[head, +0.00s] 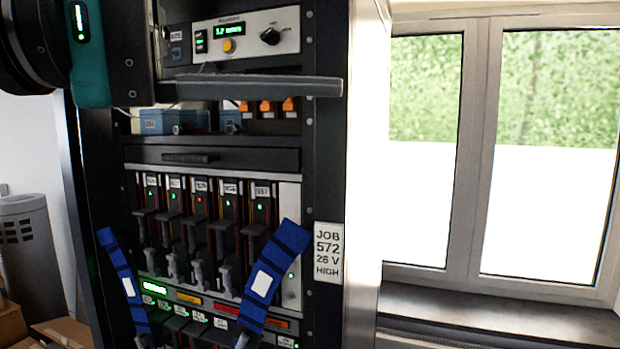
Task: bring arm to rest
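My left arm comes in at the upper left with a black and teal link. My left gripper (255,88) reaches to the right as a long grey bar in front of the rack, below the instrument panel. Its fingers are seen side-on, so I cannot tell whether they are apart, and nothing is visibly held. My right gripper is not in view. The black equipment rack (325,130) fills the middle. Its top instrument (245,35) has a lit green display, a yellow button and a black knob.
Several modules (200,215) with small lights sit in the rack. Two blue bands (285,255) with white patches cross its lower front. A sign (328,252) reads JOB 572 26 V HIGH. A window (490,150) is right; a grey bin (28,245) and boxes are left.

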